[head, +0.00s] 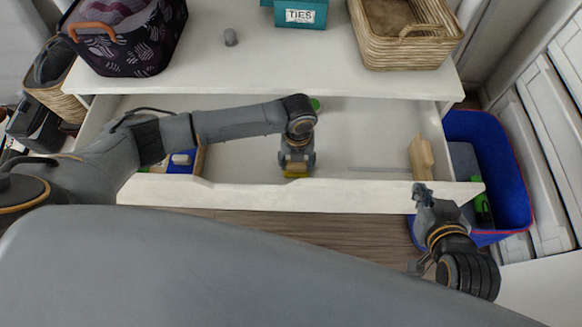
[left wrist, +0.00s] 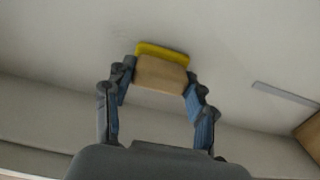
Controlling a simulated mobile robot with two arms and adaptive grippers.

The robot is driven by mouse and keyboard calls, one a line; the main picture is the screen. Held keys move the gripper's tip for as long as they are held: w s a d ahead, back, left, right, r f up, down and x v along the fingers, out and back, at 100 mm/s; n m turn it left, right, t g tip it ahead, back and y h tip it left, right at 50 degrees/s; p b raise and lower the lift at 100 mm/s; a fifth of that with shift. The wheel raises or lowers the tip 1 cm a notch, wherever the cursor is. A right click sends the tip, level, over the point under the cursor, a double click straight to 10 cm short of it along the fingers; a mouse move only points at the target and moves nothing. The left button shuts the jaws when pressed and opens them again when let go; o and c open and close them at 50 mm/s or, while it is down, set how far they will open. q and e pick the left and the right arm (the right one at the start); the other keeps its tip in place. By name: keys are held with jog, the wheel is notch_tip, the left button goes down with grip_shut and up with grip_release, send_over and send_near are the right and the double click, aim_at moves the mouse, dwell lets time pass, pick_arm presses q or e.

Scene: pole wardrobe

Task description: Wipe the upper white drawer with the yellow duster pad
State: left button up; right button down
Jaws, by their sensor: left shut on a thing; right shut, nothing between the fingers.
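The upper white drawer (head: 365,140) is pulled open under the white top. My left gripper (head: 296,166) reaches down into it near the front middle, shut on the yellow duster pad (head: 295,173). In the left wrist view the pad (left wrist: 162,52) shows a yellow edge and a tan block (left wrist: 160,74) between my left fingers. The pad is at the pale drawer floor (left wrist: 230,50); I cannot tell whether it touches it. My right gripper (head: 422,194) is shut and empty by the drawer front's right end.
In the drawer lie a wooden block (head: 421,158) at right, a thin grey strip (head: 380,169), a green item (head: 315,104) and a blue-lined box (head: 184,160) at left. A blue bin (head: 515,175) stands right. Baskets (head: 408,45) and a teal TIES box (head: 300,14) sit on top.

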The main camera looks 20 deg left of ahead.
pick_arm(q)
jog(key=shift+s+a, duration=0.1)
jog(key=shift+a, duration=0.05)
jog(key=shift+s+a, duration=0.3)
jog(key=shift+a, duration=0.7)
jog(key=shift+s+a, duration=0.25)
jog(key=shift+a, duration=0.7)
jog(key=shift+s+a, duration=0.3)
jog(key=shift+a, duration=0.7)
jog(key=shift+w+a, duration=0.55)
jog(key=shift+a, duration=0.15)
jog(key=shift+d, duration=0.1)
jog(key=shift+w+d, duration=0.3)
jog(key=shift+d, duration=0.7)
jog(key=shift+w+d, duration=0.25)
jog(key=shift+d, duration=0.8)
jog(key=shift+w+d, duration=0.3)
jog(key=shift+d, duration=0.7)
jog(key=shift+d, duration=0.1)
